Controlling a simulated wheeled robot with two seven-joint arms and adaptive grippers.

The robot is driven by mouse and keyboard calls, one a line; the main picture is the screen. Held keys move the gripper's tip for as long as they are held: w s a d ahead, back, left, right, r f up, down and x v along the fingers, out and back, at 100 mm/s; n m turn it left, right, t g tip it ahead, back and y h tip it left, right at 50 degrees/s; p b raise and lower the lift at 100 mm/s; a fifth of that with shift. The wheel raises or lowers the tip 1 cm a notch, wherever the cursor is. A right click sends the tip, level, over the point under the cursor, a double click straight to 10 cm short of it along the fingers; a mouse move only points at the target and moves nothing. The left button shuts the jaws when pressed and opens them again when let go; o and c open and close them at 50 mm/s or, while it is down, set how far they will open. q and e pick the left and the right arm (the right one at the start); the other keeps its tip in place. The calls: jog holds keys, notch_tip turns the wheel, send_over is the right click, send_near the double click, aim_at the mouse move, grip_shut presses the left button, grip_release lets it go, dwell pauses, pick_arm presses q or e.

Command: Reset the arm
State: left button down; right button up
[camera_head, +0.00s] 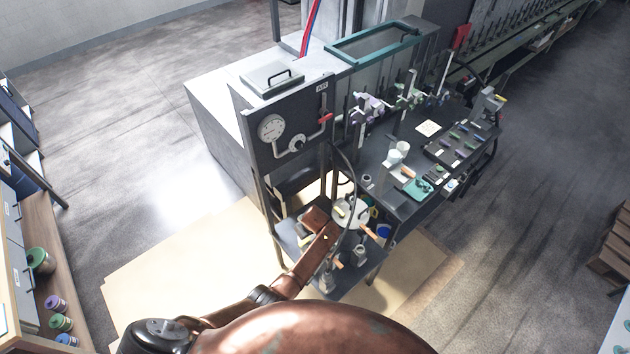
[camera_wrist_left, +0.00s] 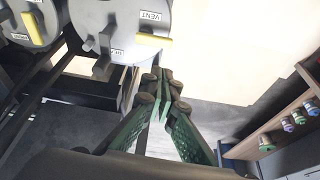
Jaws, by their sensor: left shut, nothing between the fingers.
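My left arm (camera_head: 292,282) reaches forward from the bottom of the head view over the lower shelf of the dark workbench. In that view its gripper is hard to make out among the things there. In the left wrist view my left gripper (camera_wrist_left: 164,82) has its green-padded fingers closed together at the tips, with nothing between them. Two round grey parts, one labelled VENT (camera_wrist_left: 118,25) with a yellow handle, are close by at the upper left. No touch between them and the fingers can be confirmed. My right gripper is not in view.
A panel with a gauge (camera_head: 270,127) and a red-handled valve stands above the lower shelf (camera_head: 352,283). A wooden shelf (camera_wrist_left: 293,118) with coloured spools is at right in the wrist view.

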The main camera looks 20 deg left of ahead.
pick_arm(q)
jog(key=s+a+f+m+h+b, duration=0.15)
jog(key=s+f+b, duration=0.25)
jog(key=s+f, duration=0.5)
jog(key=s+a+f+m+b, duration=0.2)
jog(key=s+f+b, duration=0.3)
jog(key=f, duration=0.9)
jog(key=s+a+f+m+b, duration=0.2)
jog(key=s+f+b, duration=0.1)
jog(key=s+f, duration=0.65)
jog(key=s+a+f+m+b, duration=0.2)
jog(key=s+f+b, duration=0.2)
jog(key=s+f, duration=0.3)
jog(key=s+a+f+m+g+h+b, duration=0.1)
jog(key=s+f+b, duration=0.3)
jog(key=s+f, duration=0.4)
jog(key=s+a+f+m+b, duration=0.3)
jog(key=s+f, duration=0.5)
jog(key=s, duration=1)
jog(key=shift+s+a+b, duration=0.25)
jog(key=shift+b, duration=0.25)
